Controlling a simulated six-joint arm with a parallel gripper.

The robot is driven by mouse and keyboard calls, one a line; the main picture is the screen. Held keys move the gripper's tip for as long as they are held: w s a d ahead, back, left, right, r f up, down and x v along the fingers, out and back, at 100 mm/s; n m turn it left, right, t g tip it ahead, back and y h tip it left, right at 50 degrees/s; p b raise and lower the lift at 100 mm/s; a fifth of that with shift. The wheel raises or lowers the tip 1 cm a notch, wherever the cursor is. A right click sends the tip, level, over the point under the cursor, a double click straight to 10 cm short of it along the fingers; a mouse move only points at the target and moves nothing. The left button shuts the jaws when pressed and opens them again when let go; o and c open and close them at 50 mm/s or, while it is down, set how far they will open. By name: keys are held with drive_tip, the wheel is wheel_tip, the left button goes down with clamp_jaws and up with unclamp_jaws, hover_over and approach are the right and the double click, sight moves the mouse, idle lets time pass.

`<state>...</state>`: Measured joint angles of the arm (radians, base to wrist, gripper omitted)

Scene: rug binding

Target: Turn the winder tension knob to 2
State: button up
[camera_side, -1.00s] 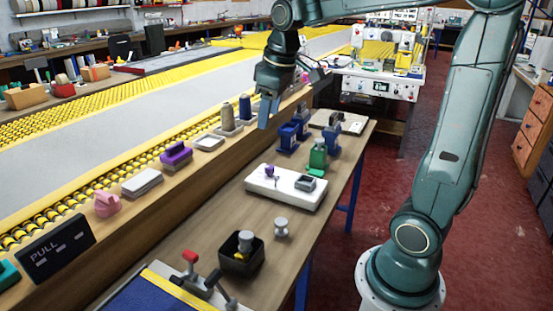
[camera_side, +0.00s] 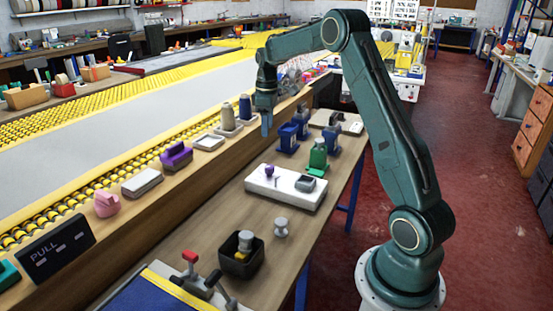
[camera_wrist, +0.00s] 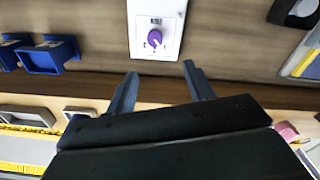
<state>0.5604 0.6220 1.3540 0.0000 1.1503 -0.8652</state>
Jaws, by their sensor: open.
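A purple knob (camera_side: 269,171) stands on the left part of a white winder box (camera_side: 284,199) on the wooden bench; a grey block sits to its right. In the wrist view the purple knob (camera_wrist: 154,38) is at top centre on the white plate (camera_wrist: 170,15), with small marks around it too small to read. I cannot tell which number it points to. My gripper (camera_side: 267,128) hangs above the bench edge, behind the knob in the side view. In the wrist view my gripper (camera_wrist: 160,70) has its two fingers wide apart with nothing between them, short of the knob.
Blue holders (camera_side: 288,137) and a green bottle (camera_side: 318,155) stand near the box. A black bin (camera_side: 241,258) and a grey spool (camera_side: 281,228) stand in front. Cones (camera_side: 245,108) and a purple-handled block (camera_side: 176,156) line the rail. Bench left of the box is bare.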

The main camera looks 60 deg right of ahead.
sight(270, 166)
drive_tip(key=shift+w+d+f, duration=0.1)
drive_tip(key=shift+d+f, duration=0.6)
wheel_tip(270, 166, down, 14)
drive_tip(key=shift+r, duration=0.1)
idle(0.4)
drive_tip(key=c, duration=1)
